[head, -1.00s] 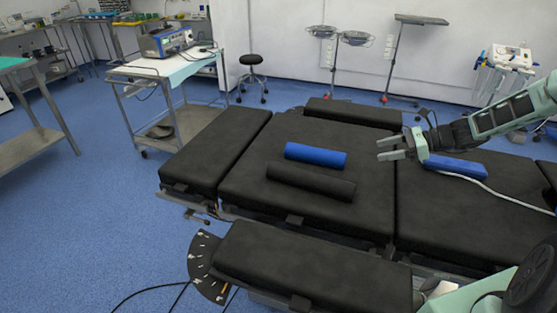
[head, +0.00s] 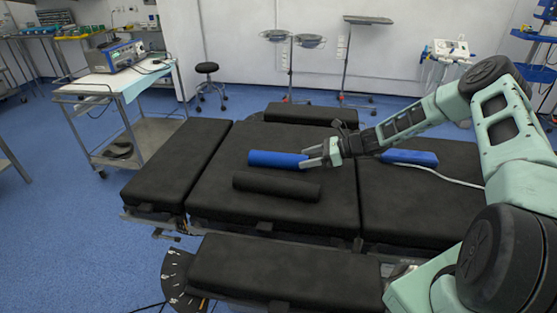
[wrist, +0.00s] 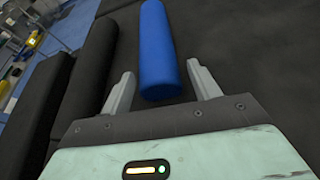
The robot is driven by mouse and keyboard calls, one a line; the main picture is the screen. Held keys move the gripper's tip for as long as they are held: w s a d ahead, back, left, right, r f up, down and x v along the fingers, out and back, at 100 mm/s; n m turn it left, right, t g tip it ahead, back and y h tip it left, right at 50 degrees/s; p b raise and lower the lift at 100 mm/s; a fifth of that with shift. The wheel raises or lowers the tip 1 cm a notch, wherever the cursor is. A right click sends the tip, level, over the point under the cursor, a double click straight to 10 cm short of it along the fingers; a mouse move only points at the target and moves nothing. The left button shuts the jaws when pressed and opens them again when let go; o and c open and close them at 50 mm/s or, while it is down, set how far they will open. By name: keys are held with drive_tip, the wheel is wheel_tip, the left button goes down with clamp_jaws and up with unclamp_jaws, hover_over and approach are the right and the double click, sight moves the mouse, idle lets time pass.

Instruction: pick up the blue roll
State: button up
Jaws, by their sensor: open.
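The blue roll (head: 275,159) lies on the black operating table (head: 222,207), behind a black roll. My gripper (head: 308,160) is at the right end of the blue roll in the head view. In the wrist view the blue roll (wrist: 158,50) runs away from me, its near end between the two fingers of my open gripper (wrist: 158,85). Whether the fingers are low enough to flank the roll is hard to tell.
A black roll (head: 276,186) lies in front of the blue roll, and to its left in the wrist view (wrist: 93,70). A cart (head: 112,83) stands at the back left.

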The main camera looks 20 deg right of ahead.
sight(294, 160)
drive_tip(key=p+x, duration=0.1)
drive_tip(key=x, duration=0.4)
drive_tip(key=shift+s+a+r, duration=0.1)
drive_tip(key=shift+r, duration=0.05)
drive_tip(key=c, duration=0.8)
drive_tip(key=shift+c, duration=0.2)
